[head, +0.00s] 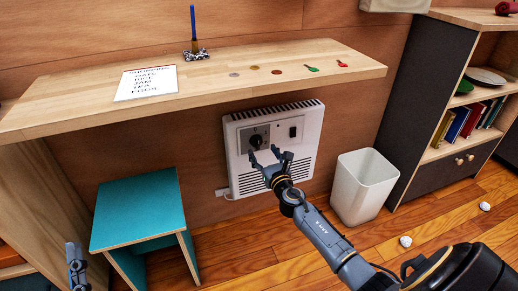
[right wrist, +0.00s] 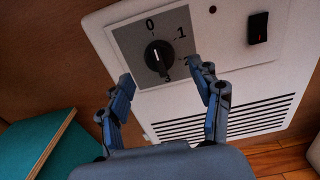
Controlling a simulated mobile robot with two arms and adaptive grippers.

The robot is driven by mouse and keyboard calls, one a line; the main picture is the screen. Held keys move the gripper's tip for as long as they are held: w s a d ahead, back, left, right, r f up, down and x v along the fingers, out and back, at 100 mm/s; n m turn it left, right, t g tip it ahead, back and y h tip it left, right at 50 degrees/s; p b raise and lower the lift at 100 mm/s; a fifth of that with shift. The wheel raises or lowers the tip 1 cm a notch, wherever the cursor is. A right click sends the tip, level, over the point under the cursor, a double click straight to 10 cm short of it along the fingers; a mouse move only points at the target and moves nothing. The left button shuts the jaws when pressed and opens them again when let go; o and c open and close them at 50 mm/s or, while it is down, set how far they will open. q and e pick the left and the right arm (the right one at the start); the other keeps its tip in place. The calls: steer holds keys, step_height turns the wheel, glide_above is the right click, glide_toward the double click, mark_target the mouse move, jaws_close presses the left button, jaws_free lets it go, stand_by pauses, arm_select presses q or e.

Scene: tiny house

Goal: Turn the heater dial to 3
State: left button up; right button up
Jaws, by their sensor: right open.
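The white heater (head: 310,128) hangs on the wall below the shelf. Its black round dial (head: 256,141) sits on a grey plate marked 0, 1, 2 and 3. In the right wrist view the dial (right wrist: 159,58) shows a pale line on its face; which number it points at is hard to tell. The 3 is below the dial, the 2 partly covered by a finger. My right gripper (head: 265,155) is open and empty, just in front of and below the dial, its fingers (right wrist: 165,90) on either side, apart from it. My left gripper (head: 76,262) shows at the lower left edge.
A wooden shelf (head: 200,85) juts out above the heater. A teal stool (head: 138,209) stands at left, a white bin (head: 362,188) at right. A black switch (right wrist: 258,28) is right of the dial. A bookcase (head: 428,95) stands at far right.

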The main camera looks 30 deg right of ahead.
mark_target(259, 145)
steer(key=x, duration=0.3)
steer(key=shift+w+f+b, duration=0.15)
steer(key=shift+w+b, duration=0.1)
steer(key=shift+b, duration=0.15)
arm_select(q)
steer(key=shift+s+a+r+t+h, duration=0.1)
steer(key=shift+s+r+t+h, duration=0.25)
steer(key=shift+s+r+t, duration=0.6)
steer(key=shift+s+a+r+t+h, duration=0.1)
steer(key=shift+s+r+t+h, duration=0.25)
steer(key=shift+s+r+t, duration=0.55)
arm_select(e)
steer(key=shift+w+d, duration=0.15)
steer(key=shift+w, duration=0.35)
arm_select(q)
steer(key=shift+r, duration=0.2)
arm_select(e)
steer(key=c, duration=1.1)
steer(key=shift+c, duration=0.3)
